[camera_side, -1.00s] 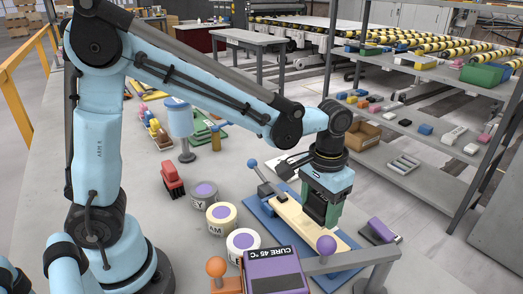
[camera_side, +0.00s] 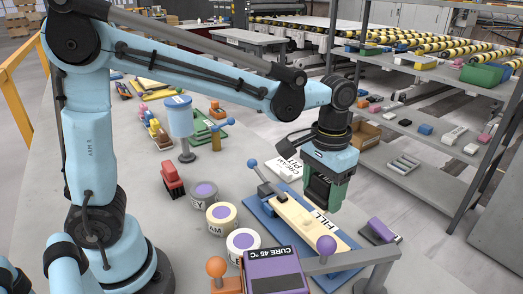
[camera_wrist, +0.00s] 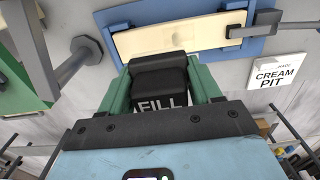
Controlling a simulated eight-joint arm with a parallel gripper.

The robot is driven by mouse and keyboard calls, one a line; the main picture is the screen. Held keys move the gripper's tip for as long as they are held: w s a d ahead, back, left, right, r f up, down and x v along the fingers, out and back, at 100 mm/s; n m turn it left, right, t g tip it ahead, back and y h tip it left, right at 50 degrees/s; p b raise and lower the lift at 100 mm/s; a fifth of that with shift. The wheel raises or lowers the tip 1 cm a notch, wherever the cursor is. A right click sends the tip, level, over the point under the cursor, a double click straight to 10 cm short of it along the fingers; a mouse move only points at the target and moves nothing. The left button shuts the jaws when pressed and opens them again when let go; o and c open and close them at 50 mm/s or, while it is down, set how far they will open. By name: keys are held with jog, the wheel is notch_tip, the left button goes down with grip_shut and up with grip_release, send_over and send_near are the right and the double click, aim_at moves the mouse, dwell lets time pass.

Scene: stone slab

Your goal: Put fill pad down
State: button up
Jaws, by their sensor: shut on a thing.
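My gripper (camera_side: 326,190) hangs above the cream board in the side view, with a visible gap below it. In the wrist view my gripper's green fingers (camera_wrist: 160,76) are shut on the dark fill pad (camera_wrist: 160,90), which shows white FILL lettering. In the side view the pad is mostly hidden between the fingers. The cream board (camera_side: 296,215) lies on a blue base (camera_side: 263,216) and bears the word FILL in black. The board also shows in the wrist view (camera_wrist: 180,38), partly hidden behind the pad.
A white CREAM PIT card (camera_side: 285,170) lies behind the board. A purple-knobbed bar (camera_side: 326,245) and a purple CURE box (camera_side: 275,270) stand in front. Several tins, one marked AM (camera_side: 221,217), stand to the left. A purple-topped block (camera_side: 380,230) sits right.

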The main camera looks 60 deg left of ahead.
jog(key=shift+w, duration=0.1)
jog(key=w+a+f, duration=0.2)
jog(key=w+a, duration=0.2)
jog(key=w+a+f, duration=0.3)
jog(key=w+a, duration=0.1)
jog(key=w+a+f, duration=0.3)
jog(key=w+a, duration=0.1)
jog(key=shift+w, duration=0.35)
jog(key=shift+a+f, duration=0.15)
jog(key=shift+f, duration=2)
jog(key=o, duration=1)
jog(key=shift+f, duration=0.1)
